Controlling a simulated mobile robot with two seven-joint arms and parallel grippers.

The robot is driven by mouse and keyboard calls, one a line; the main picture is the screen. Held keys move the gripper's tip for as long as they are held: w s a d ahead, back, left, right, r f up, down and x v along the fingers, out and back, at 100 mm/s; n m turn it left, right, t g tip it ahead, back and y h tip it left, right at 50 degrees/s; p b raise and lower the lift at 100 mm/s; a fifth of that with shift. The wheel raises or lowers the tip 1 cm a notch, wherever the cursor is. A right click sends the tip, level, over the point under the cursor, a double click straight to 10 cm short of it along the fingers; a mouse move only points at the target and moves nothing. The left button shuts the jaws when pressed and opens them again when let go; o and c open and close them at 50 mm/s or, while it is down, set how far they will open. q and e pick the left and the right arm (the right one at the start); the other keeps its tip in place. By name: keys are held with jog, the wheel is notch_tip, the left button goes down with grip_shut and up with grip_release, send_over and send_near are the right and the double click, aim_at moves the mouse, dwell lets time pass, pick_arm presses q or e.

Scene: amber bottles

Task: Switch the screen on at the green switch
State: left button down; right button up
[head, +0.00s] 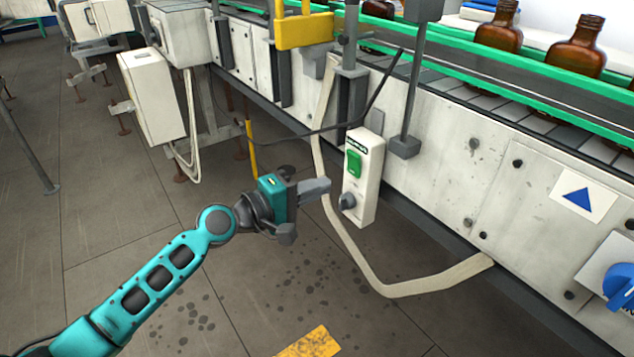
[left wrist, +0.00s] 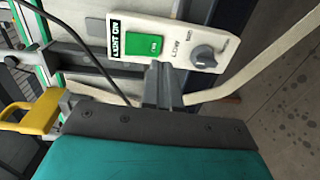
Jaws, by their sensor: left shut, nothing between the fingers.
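The green switch (head: 353,162) is on the front of a white control box (head: 366,190) fixed to the side of the conveyor machine. In the left wrist view the green switch (left wrist: 142,45) is near the top centre, between a dark label that seems to read "LIGHT ON" and a grey knob (left wrist: 203,54). My left gripper (head: 326,187) is shut and empty, its fingers pointing toward the box, just left of it in the head view. In the left wrist view its fingertips (left wrist: 163,72) appear just below the switch; contact cannot be told. No screen is visible. My right gripper is not in view.
A black cable (head: 282,134) hangs above my left gripper. A pale conduit (head: 345,240) runs down beside the control box. A yellow bracket (head: 304,31) and grey posts stand above. Amber bottles (head: 577,45) stand on the conveyor. The floor around my left arm is open.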

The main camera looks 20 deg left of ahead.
pick_arm(q)
jog(key=f+b+v, duration=0.1)
jog(key=f+v, duration=0.1)
jog(key=v, duration=0.6)
jog(key=shift+s+a+b, duration=0.2)
jog(key=shift+s+b, duration=0.05)
jog(key=shift+b, duration=0.1)
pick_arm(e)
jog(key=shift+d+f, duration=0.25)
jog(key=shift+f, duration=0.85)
pick_arm(q)
jog(key=shift+r, duration=0.1)
jog(key=s+d+f+m+g+y, duration=0.1)
jog(key=s+d+f+m+y, duration=0.25)
jog(key=s+f+m, duration=0.45)
jog(key=s+d+f+m+g+y, duration=0.2)
jog(key=s+f+m+y, duration=0.3)
jog(key=f, duration=0.5)
notch_tip(320, 180, up, 11)
jog(key=s+a+p, duration=0.2)
jog(key=s+p, duration=0.1)
jog(key=p, duration=1.2)
jog(key=shift+a, duration=0.3)
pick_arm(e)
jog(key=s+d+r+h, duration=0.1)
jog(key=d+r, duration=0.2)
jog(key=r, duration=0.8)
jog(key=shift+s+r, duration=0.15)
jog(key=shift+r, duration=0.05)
